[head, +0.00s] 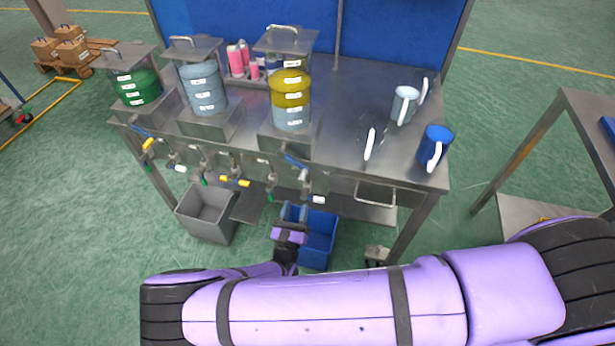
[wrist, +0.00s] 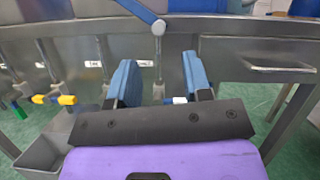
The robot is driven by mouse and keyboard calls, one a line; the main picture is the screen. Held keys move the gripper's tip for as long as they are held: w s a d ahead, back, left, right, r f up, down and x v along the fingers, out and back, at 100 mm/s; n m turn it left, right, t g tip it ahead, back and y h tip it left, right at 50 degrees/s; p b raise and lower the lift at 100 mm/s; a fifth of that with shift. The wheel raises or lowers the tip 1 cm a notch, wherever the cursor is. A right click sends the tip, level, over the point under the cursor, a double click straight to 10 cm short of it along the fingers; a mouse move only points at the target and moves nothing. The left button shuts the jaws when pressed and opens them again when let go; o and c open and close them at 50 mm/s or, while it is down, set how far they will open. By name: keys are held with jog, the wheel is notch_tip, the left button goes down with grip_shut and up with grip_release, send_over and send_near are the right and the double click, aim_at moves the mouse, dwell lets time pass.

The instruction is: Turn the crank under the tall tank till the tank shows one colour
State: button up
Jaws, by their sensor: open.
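The tall tank (head: 291,100) stands on the steel table under a raised plate. It shows a yellow layer above a pale grey-blue layer. Below it, at the table's front edge, is a crank with a blue arm (head: 294,160). In the wrist view the blue crank arm (wrist: 138,10) enters from the top and ends in a round grey knob, with a pale grip (wrist: 158,65) hanging down. My gripper (head: 290,230) is in front of and below the table edge. Its blue fingers (wrist: 160,82) are open and empty. The grip appears between them in the picture; its depth is unclear.
A green tank (head: 140,88) and a blue-grey tank (head: 205,90) stand to the left. Coloured tap handles line the table front. A grey bin (head: 207,212) and a blue bin (head: 320,235) are below. Jugs, one blue (head: 435,145), stand at the right. A drawer-like handle (wrist: 280,69) is right of my fingers.

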aim_at(302, 175)
jog(key=shift+n+y, duration=0.3)
jog(key=shift+y, duration=0.1)
jog(key=x, duration=1)
jog(key=shift+w+d, duration=0.1)
jog(key=shift+w, duration=0.15)
grip_shut()
